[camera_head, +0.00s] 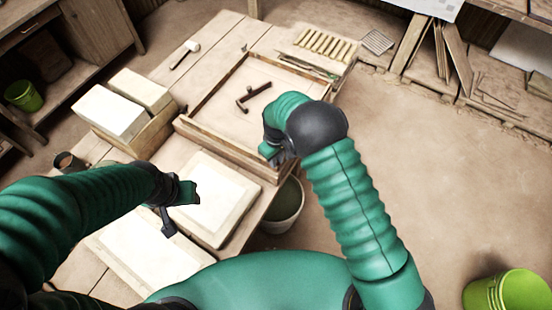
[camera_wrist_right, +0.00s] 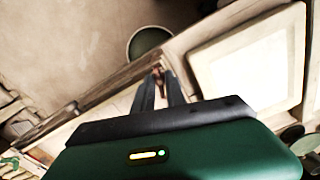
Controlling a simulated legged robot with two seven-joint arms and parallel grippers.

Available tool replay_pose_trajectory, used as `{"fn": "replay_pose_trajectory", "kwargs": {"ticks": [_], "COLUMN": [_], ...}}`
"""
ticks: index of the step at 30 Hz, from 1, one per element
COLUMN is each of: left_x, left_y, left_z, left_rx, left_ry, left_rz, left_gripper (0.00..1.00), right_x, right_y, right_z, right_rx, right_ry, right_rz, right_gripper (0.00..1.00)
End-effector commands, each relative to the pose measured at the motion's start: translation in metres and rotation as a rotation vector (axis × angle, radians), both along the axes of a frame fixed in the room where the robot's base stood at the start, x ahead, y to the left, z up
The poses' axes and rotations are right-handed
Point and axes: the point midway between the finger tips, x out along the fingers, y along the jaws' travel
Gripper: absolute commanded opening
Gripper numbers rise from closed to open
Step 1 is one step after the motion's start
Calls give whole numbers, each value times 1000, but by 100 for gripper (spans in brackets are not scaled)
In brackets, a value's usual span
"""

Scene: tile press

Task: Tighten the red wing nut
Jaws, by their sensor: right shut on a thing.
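In the right wrist view, the fingers of my right gripper (camera_wrist_right: 158,80) are close together at the wooden edge. A small reddish-brown piece, which looks like the red wing nut (camera_wrist_right: 157,72), shows between their tips. Its shape is mostly hidden by the fingers. In the head view, my right gripper (camera_head: 276,154) is at the near right corner of the wooden frame (camera_head: 215,138), and the nut is hidden behind the hand. My left gripper (camera_head: 178,207) hangs over the pale slabs at the left; its finger gap is unclear.
A dark T-handled tool (camera_head: 253,97) lies inside the frame. A white framed slab (camera_head: 215,200) lies near the left hand. White blocks (camera_head: 110,112) stand at the left. A bucket (camera_head: 286,205) stands below the table edge. The floor at right is mostly clear, with a green bucket (camera_head: 510,292).

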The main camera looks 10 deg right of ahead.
Motion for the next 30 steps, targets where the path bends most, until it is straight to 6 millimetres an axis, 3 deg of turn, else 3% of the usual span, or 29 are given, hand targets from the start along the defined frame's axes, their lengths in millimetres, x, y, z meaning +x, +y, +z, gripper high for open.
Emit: {"fn": "replay_pose_trajectory", "kwargs": {"ticks": [14,30], "left_x": [0,0], "left_y": [0,0], "left_z": [-5,-12], "left_rx": [0,0], "left_ry": [0,0], "left_rz": [0,0], "left_gripper": [43,43], "right_x": [1,1], "right_y": [0,1], "right_z": [0,1], "right_rx": [1,1], "right_ry": [-3,-4], "right_rz": [-167,-665], "right_gripper": [0,0]}}
